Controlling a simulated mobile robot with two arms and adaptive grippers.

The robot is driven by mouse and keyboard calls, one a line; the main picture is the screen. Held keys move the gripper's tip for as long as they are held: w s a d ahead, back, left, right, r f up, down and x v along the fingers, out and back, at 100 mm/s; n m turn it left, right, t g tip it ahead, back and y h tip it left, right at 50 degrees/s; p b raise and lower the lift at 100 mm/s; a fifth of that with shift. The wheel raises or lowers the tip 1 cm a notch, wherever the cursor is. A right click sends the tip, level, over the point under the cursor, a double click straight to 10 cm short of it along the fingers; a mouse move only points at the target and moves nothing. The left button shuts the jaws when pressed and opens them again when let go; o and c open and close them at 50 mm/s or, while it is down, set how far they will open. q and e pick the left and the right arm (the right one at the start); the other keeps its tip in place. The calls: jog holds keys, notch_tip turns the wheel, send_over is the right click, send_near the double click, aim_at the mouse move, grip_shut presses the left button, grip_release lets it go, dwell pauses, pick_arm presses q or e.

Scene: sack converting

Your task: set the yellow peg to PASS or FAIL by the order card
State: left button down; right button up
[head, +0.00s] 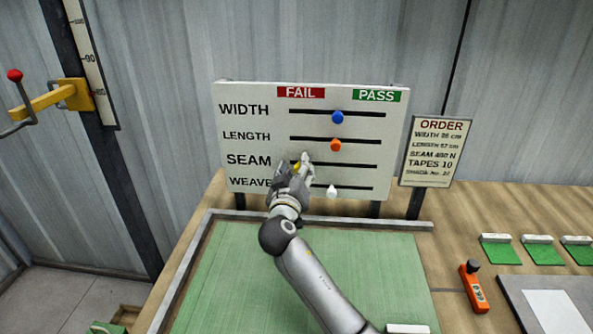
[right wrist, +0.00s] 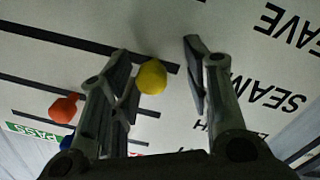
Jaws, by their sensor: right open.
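The yellow peg (head: 296,166) sits in the SEAM slot of the white board (head: 235,97), near the slot's left end on the FAIL side. My right gripper (head: 300,163) is at the board and partly covers it. In the right wrist view, the yellow peg (right wrist: 151,77) shows between the open fingers (right wrist: 160,58), closer to the left finger; I cannot tell whether they touch. The order card (head: 431,151) stands right of the board; its seam line seems to read 400 N, and its bottom line is too small to read. My left gripper is out of view.
Blue (head: 338,117), orange (head: 335,145) and white (head: 332,191) pegs sit in the other slots. A green mat (head: 370,262) lies before the board. An orange handheld device (head: 473,286) lies at right. A red-knobbed lever (head: 15,76) is at far left.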

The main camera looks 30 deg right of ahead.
aim_at(298, 127)
jog(key=shift+d+r, duration=0.1)
jog(key=shift+r, duration=0.05)
notch_tip(298, 127, up, 10)
jog(key=shift+f, duration=0.1)
dwell(0.6)
